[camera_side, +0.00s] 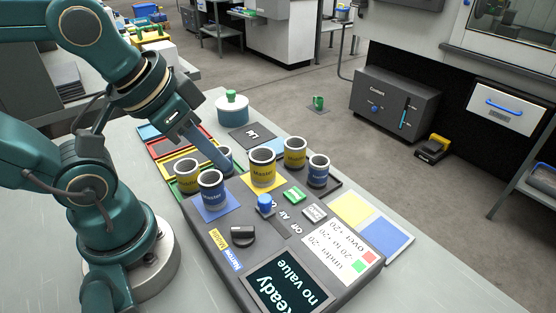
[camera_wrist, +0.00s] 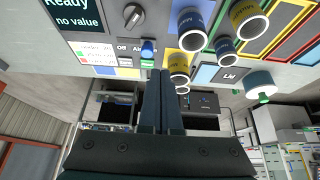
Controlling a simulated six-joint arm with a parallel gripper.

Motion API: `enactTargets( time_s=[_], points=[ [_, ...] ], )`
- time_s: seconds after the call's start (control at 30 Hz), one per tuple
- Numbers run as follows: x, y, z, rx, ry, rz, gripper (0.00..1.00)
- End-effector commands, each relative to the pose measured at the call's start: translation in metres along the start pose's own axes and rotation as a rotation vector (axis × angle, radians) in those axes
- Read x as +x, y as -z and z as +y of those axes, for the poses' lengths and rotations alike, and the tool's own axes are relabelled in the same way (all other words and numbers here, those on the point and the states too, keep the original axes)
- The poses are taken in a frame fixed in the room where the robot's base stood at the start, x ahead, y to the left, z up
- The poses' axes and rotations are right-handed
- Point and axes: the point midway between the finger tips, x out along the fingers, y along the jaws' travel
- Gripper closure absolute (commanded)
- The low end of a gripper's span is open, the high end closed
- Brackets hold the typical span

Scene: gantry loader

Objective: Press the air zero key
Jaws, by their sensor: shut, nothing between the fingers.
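The grey console (camera_side: 206,225) carries a small green key (camera_side: 294,194) and a white key (camera_side: 315,212) side by side; their lettering is too small to read, so I cannot tell which is air zero. They also show in the wrist view, green (camera_wrist: 147,62) and white (camera_wrist: 125,62). A blue lever (camera_side: 265,203) stands near the words "Off" and "Air". My gripper (camera_side: 224,167) is shut and empty, pointing down among the cups, left of and apart from both keys. The console screen (camera_side: 285,284) reads "Ready" and "no value".
A black knob (camera_side: 242,235) is at the console's near side. A teal pot (camera_side: 232,110) stands behind. Yellow (camera_side: 352,208) and blue (camera_side: 380,238) pads lie right.

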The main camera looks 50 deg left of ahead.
Motion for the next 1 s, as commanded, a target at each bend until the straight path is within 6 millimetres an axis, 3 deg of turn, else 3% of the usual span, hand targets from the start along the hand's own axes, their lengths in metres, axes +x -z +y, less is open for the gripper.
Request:
enactTargets(
  time_s=[0.57,0.8,1.0],
  points=[
    [0.0,0.001,-0.002,-0.033,0.009,0.007,1.0],
    [0.004,0.037,-0.032,-0.012,0.174,0.101,1.0],
    [0.02,0.085,-0.017,0.214,0.243,0.197,1.0]
  ],
)
